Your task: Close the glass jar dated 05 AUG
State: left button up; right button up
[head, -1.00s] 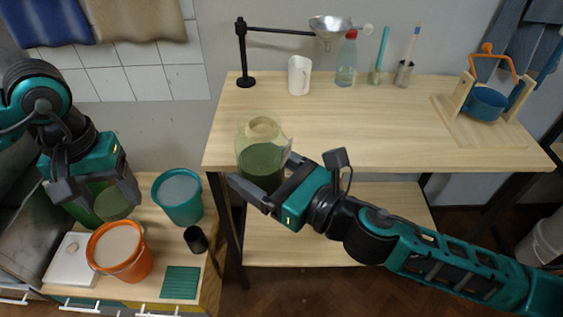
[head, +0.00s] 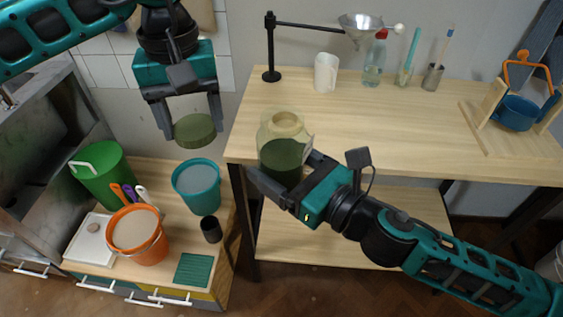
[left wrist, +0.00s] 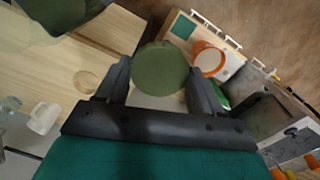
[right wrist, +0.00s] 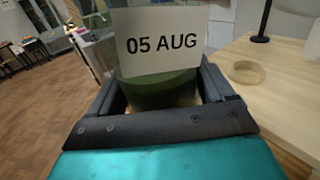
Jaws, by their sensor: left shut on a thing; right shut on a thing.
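The glass jar (head: 281,160), with dark green contents, is held upright by my right gripper (head: 284,172) at the worktable's front left edge. Its white label (right wrist: 161,41) reads 05 AUG in the right wrist view. The jar's top shows no lid on it. My left gripper (head: 186,112) is shut on a round olive-green lid (head: 195,130), which also shows between the fingers in the left wrist view (left wrist: 160,68). The lid is in the air to the left of the jar, apart from it.
Lower left, the cabinet holds an orange bucket (head: 137,250), teal bucket (head: 197,205) and green container (head: 102,185).

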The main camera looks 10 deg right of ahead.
pick_arm(q)
jog(key=n, duration=0.1)
send_near(282, 155)
jog(key=w+r, duration=0.2)
jog(key=w, duration=0.2)
pick_arm(e)
jog(key=shift+r, duration=0.15)
pick_arm(q)
jog(key=shift+s+d+r, duration=0.2)
jog(key=shift+d+r, duration=0.05)
jog(key=shift+r, duration=0.15)
jog(key=shift+f, duration=0.1)
jog(key=shift+f, duration=1.9)
jog(key=shift+s+f, duration=0.1)
jog(key=shift+f, duration=0.8)
jog(key=shift+f+n, duration=0.3)
jog(key=shift+f, duration=0.25)
